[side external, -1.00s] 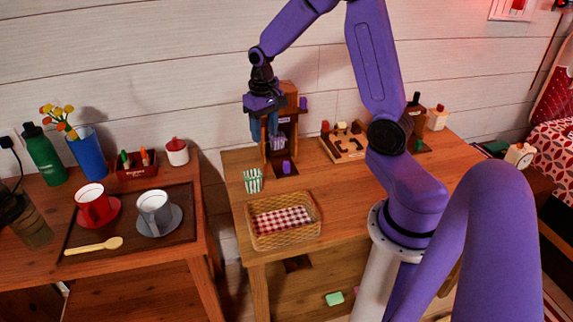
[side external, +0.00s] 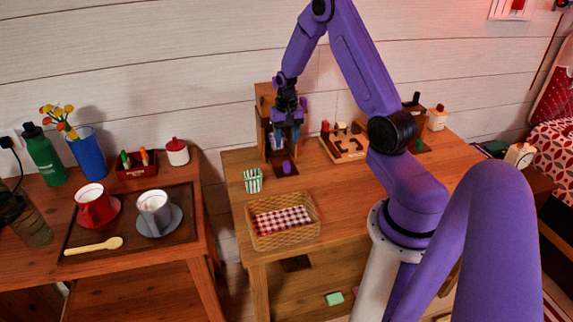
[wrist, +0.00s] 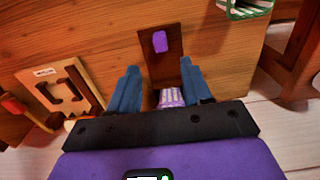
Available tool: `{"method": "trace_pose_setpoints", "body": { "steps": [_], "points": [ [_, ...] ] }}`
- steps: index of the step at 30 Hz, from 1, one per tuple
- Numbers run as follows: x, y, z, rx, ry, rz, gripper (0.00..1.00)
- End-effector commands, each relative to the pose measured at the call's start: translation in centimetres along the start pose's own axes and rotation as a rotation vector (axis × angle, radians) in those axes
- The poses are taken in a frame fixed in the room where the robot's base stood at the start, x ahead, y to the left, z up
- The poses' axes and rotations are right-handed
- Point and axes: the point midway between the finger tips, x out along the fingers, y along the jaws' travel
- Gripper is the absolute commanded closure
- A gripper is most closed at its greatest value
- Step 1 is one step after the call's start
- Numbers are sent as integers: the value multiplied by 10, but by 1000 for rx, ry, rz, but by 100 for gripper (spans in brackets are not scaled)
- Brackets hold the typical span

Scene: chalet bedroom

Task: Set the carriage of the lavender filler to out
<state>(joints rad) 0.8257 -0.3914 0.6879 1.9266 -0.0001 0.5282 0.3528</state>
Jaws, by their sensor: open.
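The filler (side external: 263,104) is a tall brown wooden stand at the back of the right table, with lavender parts. A lavender knob (side external: 286,167) stands on its dark base in front; it also shows at the top of the wrist view (wrist: 160,41). A lavender-and-white striped piece (wrist: 173,97) shows low between my fingers, partly hidden by the gripper body. My gripper (side external: 287,137) is open, pointing down in front of the filler's right side, above the base. Its two blue fingers (wrist: 160,66) spread apart with nothing clearly held. My arm hides part of the stand.
A green-striped cup (side external: 252,180) stands front left of the filler. A basket (side external: 262,238) with a checked cloth is nearer the table front. A wooden puzzle-like tray (side external: 345,152) lies to the right. Table space right of the basket is clear.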

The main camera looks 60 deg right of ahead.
Motion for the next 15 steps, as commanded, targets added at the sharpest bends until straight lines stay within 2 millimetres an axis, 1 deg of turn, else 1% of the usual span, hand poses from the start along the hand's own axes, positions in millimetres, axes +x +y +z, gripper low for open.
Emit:
{"method": "trace_pose_setpoints", "body": {
  "steps": [1, 3, 15],
  "points": [
    [10, 0, 1, -1, -4, 1, 51],
    [22, 0, 1, -1, -4, 1, 51],
    [83, 0, 0, -2, -2, 1, 51]
  ]
}}
